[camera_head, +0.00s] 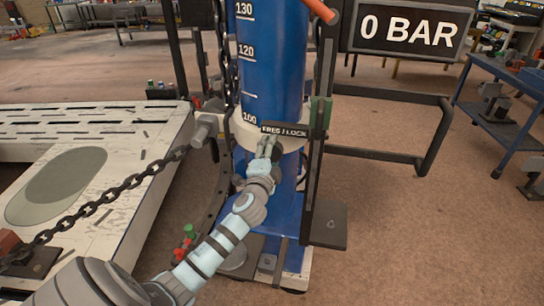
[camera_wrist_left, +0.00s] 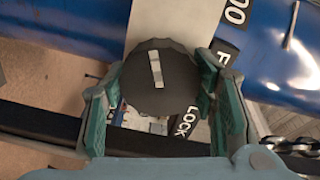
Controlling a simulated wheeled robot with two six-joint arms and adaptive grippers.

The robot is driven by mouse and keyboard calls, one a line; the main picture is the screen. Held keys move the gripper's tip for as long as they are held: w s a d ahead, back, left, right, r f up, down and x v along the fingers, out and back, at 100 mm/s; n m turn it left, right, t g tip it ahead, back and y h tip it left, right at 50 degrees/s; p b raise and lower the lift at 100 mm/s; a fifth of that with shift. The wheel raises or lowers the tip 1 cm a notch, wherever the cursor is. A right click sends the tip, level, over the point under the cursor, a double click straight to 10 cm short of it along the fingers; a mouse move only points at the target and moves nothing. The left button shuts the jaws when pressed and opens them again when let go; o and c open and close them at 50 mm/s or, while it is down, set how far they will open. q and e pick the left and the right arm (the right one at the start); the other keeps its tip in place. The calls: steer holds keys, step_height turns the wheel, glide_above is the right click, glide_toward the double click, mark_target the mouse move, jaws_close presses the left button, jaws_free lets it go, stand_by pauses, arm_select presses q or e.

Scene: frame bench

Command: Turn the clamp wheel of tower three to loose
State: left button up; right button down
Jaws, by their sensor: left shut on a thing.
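The blue tower column (camera_head: 272,60) stands upright in the head view, with a white collar (camera_head: 245,130) around it. A black plate (camera_head: 285,130) on the collar reads FREE / LOCK. The dark, ridged clamp wheel (camera_wrist_left: 180,72) fills the middle of the left wrist view, with a pale pointer bar running nearly up and down the picture. LOCK lettering (camera_wrist_left: 185,122) shows below right of the wheel. My left gripper (camera_head: 267,147) is at the collar just below the plate, its fingers on both sides of the wheel, shut on it. My right gripper is out of view.
A 0 BAR sign (camera_head: 412,25) hangs at the upper right. A black rail (camera_head: 430,145) juts right of the tower. A chain (camera_head: 110,193) crosses in front of the white ramp platform (camera_head: 130,190). Bare floor lies right of the tower.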

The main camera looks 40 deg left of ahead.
arm_select(q)
steer(key=n+b, duration=0.2)
steer(key=n, duration=0.2)
steer(key=shift+f+n, duration=0.15)
steer(key=shift+n, duration=0.15)
steer(key=shift+n+b, duration=0.8)
steer(key=shift+n, duration=1)
steer(key=o, duration=1.2)
steer(key=v, duration=1.2)
